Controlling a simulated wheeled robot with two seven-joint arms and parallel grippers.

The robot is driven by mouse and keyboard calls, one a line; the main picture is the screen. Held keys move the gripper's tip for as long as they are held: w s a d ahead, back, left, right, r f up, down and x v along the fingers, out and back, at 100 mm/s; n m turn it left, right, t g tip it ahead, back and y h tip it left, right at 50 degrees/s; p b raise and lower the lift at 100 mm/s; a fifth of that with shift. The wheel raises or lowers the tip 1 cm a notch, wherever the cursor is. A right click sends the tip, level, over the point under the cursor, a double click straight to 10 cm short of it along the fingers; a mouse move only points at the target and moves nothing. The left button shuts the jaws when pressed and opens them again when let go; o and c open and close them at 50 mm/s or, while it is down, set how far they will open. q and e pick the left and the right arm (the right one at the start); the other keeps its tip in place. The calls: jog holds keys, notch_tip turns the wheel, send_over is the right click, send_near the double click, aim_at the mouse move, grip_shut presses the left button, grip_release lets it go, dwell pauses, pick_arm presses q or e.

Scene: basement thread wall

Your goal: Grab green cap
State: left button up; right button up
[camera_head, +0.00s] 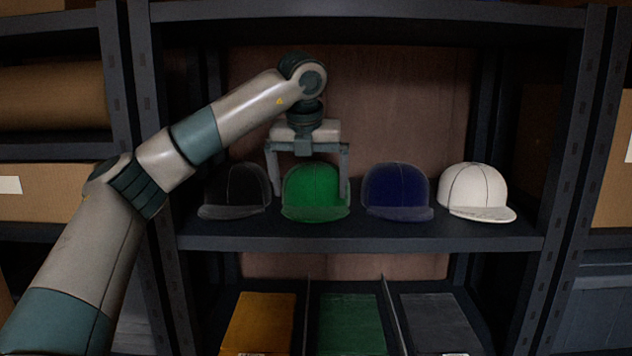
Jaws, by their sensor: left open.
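The green cap (315,192) sits on the middle shelf (340,243) of a dark rack, second from the left in a row of caps, brim facing me. My left gripper (309,185) hangs above it, pointing down and open. One finger is at the cap's left side and the other at its right side. I cannot tell whether the fingers touch the cloth. My right gripper is not in view.
A black cap (236,192) stands close on the left, a navy cap (397,192) on the right and a white cap (475,191) further right. Rack posts flank the shelf. Below are orange (262,322), green (350,323) and grey (440,322) items between dividers.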

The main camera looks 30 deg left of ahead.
aim_at(312, 206)
pick_arm(q)
jog(key=shift+w+a+f+p, duration=0.1)
jog(key=shift+w+f+p, duration=0.15)
jog(key=shift+f+p, duration=0.4)
jog(key=shift+p+x, duration=0.6)
jog(key=shift+x, duration=1.15)
jog(key=shift+c, duration=0.6)
jog(key=c, duration=1.3)
